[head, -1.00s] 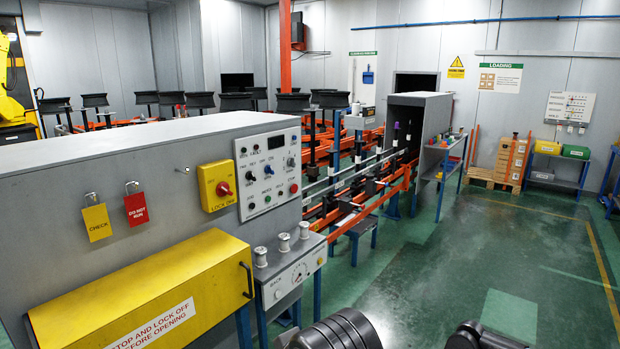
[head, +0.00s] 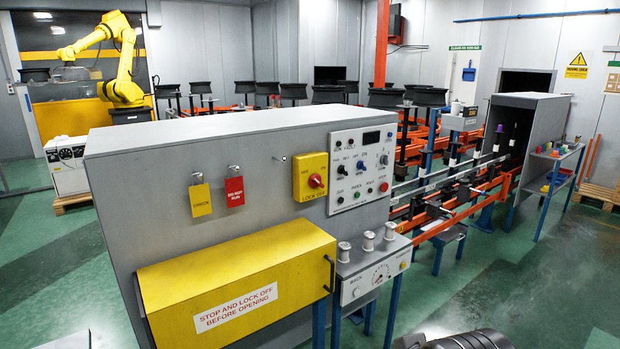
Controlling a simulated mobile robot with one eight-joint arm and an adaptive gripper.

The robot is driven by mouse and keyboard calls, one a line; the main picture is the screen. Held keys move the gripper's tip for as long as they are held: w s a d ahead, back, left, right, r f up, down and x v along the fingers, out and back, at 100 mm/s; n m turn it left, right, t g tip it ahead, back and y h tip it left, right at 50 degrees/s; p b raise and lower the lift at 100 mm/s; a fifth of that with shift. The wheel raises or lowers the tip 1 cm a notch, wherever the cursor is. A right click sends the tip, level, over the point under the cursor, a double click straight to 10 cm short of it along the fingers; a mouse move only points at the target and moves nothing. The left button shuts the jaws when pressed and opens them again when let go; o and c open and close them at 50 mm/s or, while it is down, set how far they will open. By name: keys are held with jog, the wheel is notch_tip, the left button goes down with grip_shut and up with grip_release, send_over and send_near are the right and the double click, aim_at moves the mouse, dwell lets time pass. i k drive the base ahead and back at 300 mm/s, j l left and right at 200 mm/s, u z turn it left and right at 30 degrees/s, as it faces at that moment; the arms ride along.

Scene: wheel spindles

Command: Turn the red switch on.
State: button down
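A red rotary switch (head: 316,181) sits on a yellow plate (head: 300,178) marked "LOCK OFF", on the front of a grey cabinet (head: 160,185). Its exact turn angle is too small to tell. A white control panel (head: 362,168) just right of it has several small knobs and a red button (head: 384,187). My gripper is not in view. Only a dark rounded part of my arm shows at the bottom edge, well below and right of the switch.
A yellow cover (head: 240,275) with a dark handle juts out below the switch. A small grey box (head: 372,272) with metal spools stands beside it. Yellow and red padlock tags hang at left. An orange conveyor (head: 470,205) runs behind. Green floor is open at right.

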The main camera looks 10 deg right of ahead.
aim_at(315, 180)
jog(key=i+l+u, duration=0.25)
jog(key=i+l, duration=0.55)
jog(key=i, duration=0.05)
